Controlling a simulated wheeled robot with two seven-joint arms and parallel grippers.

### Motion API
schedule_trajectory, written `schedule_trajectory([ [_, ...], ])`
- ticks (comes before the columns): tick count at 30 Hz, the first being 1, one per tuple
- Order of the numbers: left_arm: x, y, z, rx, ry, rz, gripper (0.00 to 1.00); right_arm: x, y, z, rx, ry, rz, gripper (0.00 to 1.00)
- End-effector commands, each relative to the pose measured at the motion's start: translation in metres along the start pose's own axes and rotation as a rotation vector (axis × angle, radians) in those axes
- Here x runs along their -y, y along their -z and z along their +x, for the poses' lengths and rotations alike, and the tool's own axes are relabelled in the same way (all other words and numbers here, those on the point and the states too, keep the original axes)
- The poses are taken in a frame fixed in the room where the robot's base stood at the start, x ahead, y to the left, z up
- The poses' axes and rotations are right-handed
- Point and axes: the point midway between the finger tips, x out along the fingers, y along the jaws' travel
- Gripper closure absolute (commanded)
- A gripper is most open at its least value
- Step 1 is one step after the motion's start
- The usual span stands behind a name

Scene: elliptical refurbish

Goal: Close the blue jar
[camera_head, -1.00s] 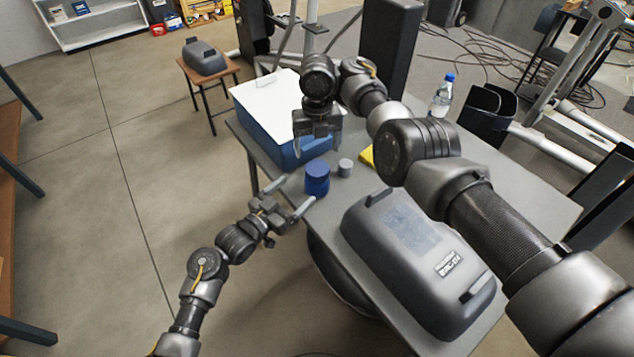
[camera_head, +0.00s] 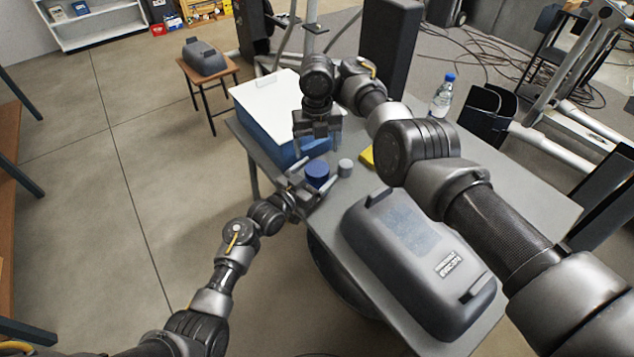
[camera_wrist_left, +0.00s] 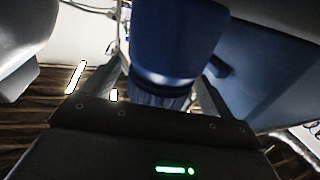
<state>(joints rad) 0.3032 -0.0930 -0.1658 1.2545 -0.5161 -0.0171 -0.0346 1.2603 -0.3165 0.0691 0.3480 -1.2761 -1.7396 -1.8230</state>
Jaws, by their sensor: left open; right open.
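The blue jar (camera_head: 317,170) stands upright on the grey table near its left edge, with a blue top on it. How tightly the top sits cannot be told. My left gripper (camera_head: 318,180) is open, low at the jar, with a finger on either side of it. In the left wrist view the jar (camera_wrist_left: 175,45) rises large between the open fingers (camera_wrist_left: 160,90); I cannot tell if they touch it. My right gripper (camera_head: 319,134) is open and points down above and behind the jar, next to the blue box.
A small grey cylinder (camera_head: 345,168) stands just right of the jar. A blue box with a white lid (camera_head: 270,100) is behind. A grey case (camera_head: 420,265) fills the table's front, and a yellow item (camera_head: 367,157) and a bottle (camera_head: 442,95) are farther right.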

Motion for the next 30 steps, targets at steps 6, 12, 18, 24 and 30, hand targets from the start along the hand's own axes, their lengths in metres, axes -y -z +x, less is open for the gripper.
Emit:
schedule_trajectory([
  [6,-0.0001,0.0000,-0.0002,0.000,0.000,0.000,0.35,-0.0001,0.0000,0.0000,0.000,0.000,0.000,0.22],
  [12,0.0000,-0.0001,-0.0003,0.000,0.000,0.000,0.61,0.0000,0.0000,0.0000,0.000,0.000,0.000,0.22],
  [18,0.0001,-0.0001,-0.0004,0.000,0.000,-0.001,0.88,0.0000,0.0000,0.0000,0.000,0.000,0.001,0.22],
  [24,0.0001,-0.0002,-0.0004,0.000,0.000,-0.001,1.00,-0.0004,-0.0002,-0.0003,0.001,0.000,0.111,0.22],
  [30,0.0001,-0.0002,-0.0004,0.000,0.000,-0.001,1.00,-0.0020,-0.0005,-0.0004,0.002,0.000,0.502,0.22],
])
